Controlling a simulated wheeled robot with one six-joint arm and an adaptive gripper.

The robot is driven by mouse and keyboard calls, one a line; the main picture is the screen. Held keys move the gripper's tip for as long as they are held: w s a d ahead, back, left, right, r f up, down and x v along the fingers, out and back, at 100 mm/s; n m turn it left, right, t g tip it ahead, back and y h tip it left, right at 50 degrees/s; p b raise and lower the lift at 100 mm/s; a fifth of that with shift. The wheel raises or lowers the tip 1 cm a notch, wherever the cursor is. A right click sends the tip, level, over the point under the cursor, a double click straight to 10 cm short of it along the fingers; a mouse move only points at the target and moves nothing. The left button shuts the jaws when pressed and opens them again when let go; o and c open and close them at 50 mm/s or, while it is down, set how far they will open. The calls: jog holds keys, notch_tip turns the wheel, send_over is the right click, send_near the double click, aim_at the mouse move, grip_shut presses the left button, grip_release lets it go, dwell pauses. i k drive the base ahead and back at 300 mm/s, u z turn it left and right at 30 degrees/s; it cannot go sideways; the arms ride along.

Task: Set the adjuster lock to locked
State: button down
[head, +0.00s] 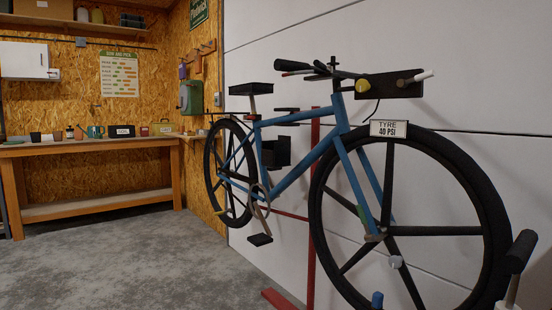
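A blue bicycle (300,170) stands along the white wall in the head view. A black panel (385,86) is at its handlebar. The panel carries a round yellow knob (362,85) and a small lever with a white tip (419,77). I cannot tell for certain which part is the adjuster lock, and no locked or unlocked marking is readable. My gripper is not in view.
A sign reading "TYRE 40 PSI" (389,129) is above the front wheel (492,235). A black-gripped handle (520,252) and a blue knob (377,299) rise at the lower right. A wooden bench (95,148) stands back left. The grey floor (130,265) at left is clear.

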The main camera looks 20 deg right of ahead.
aim_at(402, 84)
jog(key=z, duration=1.35)
jog(key=k, duration=1.2)
jog(key=u, duration=0.95)
jog(key=i, duration=1.2)
jog(key=z, duration=0.4)
